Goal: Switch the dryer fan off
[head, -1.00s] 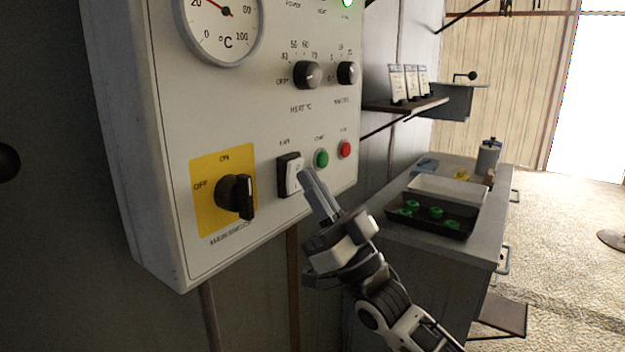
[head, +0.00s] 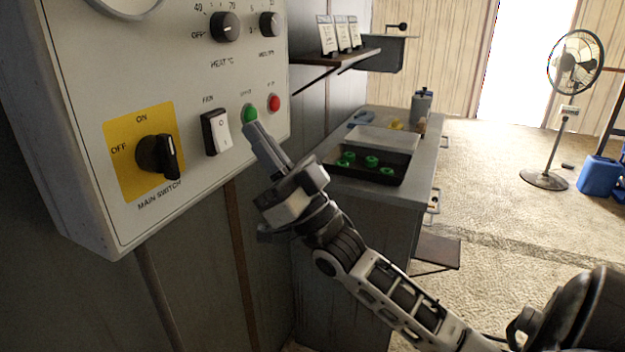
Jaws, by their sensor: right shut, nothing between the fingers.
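The fan switch (head: 216,131) is a white rocker in a black frame, labelled FAN, on the light control panel (head: 75,85). A mark like O shows on the rocker's upper part. Which way it is tipped I cannot tell for sure. My right gripper (head: 252,128) is shut and empty. Its tips are right of the fan switch, just below the green button (head: 250,112), and overlap its lower edge in the picture. Whether they touch the panel I cannot tell. My left gripper is not in view.
A red button (head: 274,102) is right of the green one. The main switch (head: 158,156) on its yellow plate is to the left, with heat knobs (head: 224,27) above. A counter (head: 425,165) with a dark tray (head: 340,171) stands behind my arm. A standing fan (head: 575,62) is far right.

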